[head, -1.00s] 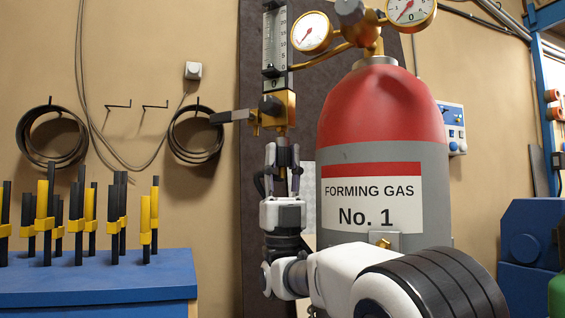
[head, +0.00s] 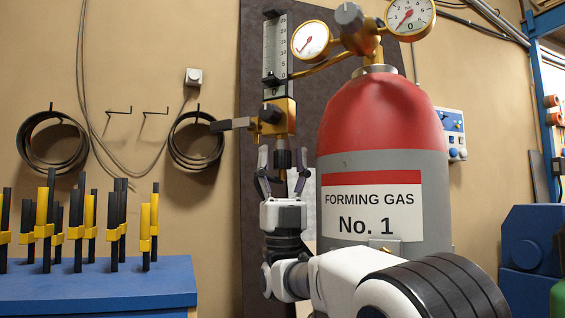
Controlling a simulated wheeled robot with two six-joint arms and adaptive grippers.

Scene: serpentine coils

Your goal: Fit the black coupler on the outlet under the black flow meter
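The black flow meter (head: 276,50) stands upright left of the gas cylinder, above a brass block (head: 283,103) with a dark knob and a grey lever pointing left. The black coupler (head: 283,158) shows directly beneath the brass block, upright and in line with the outlet. It appears to touch the outlet, but how firmly it sits I cannot tell. My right gripper (head: 284,177) points up from below, fingers spread on both sides of the coupler's lower end, apparently clear of it. My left gripper is not in view.
The red and grey forming gas cylinder (head: 383,145) with two gauges stands close to the right of the gripper. A blue bench (head: 100,280) with several black and yellow clamps is at left. Dark coils (head: 52,143) hang on the wall behind.

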